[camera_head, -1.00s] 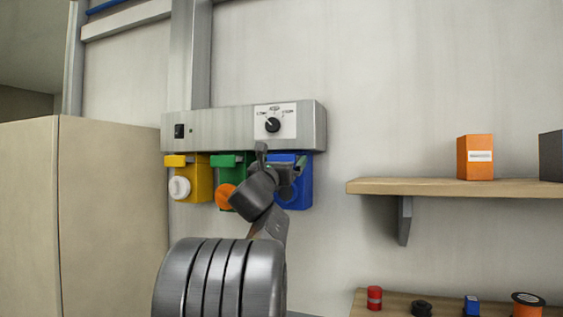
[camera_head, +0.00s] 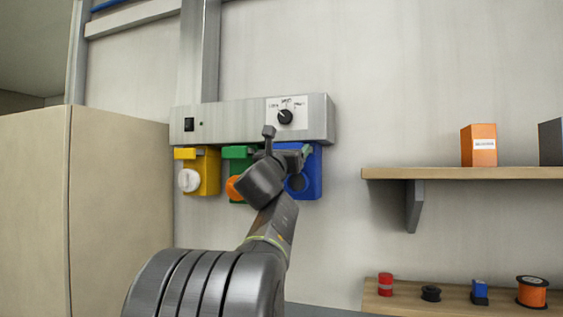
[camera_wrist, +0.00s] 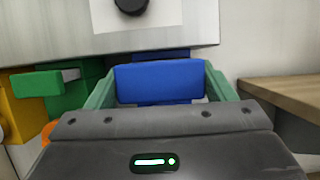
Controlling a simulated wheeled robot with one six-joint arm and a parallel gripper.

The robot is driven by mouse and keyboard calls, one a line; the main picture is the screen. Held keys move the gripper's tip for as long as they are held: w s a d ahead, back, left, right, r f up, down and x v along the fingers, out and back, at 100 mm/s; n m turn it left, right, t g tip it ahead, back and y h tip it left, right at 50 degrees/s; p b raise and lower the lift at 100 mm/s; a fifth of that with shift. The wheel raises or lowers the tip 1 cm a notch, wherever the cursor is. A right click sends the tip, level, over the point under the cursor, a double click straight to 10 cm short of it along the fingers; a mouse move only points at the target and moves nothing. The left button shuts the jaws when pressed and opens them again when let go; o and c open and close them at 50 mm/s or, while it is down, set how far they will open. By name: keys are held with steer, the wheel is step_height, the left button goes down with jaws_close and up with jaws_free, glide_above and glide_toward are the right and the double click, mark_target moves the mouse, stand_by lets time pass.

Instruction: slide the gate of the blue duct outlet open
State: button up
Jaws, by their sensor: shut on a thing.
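The blue duct outlet (camera_head: 313,180) hangs at the right end of a row of three under a grey metal housing. A darker round mouth shows on its front, partly behind my arm. Its blue gate tab (camera_wrist: 158,82) fills the space between my two green fingers in the wrist view. My gripper (camera_wrist: 160,92) is shut on this tab, one finger at each side. In the head view my gripper (camera_head: 290,149) is at the upper front of the blue outlet, and my wrist hides the tab there. How far the gate stands open cannot be told.
The green outlet (camera_head: 238,158) with an orange cap and the yellow outlet (camera_head: 207,173) with a white cap stand left. The housing (camera_head: 235,118) with a dial is just above. A wooden shelf (camera_head: 430,173) is at right, a beige cabinet (camera_head: 120,200) at left.

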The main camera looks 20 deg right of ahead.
steer(key=shift+f, duration=0.15)
steer(key=o, duration=1.4)
steer(key=shift+s+a, duration=0.15)
steer(key=shift+s, duration=0.05)
steer(key=b+v, duration=0.4)
steer(key=v, duration=0.9)
steer(key=shift+s+a+b, duration=0.2)
steer(key=shift+s+b, duration=0.15)
steer(key=shift+b, duration=0.05)
steer(key=p+x, duration=0.5)
steer(key=x, duration=0.9)
steer(key=shift+w+d, duration=0.3)
steer(key=shift+w, duration=0.15)
steer(key=shift+s+a, duration=0.1)
steer(key=shift+s, duration=0.05)
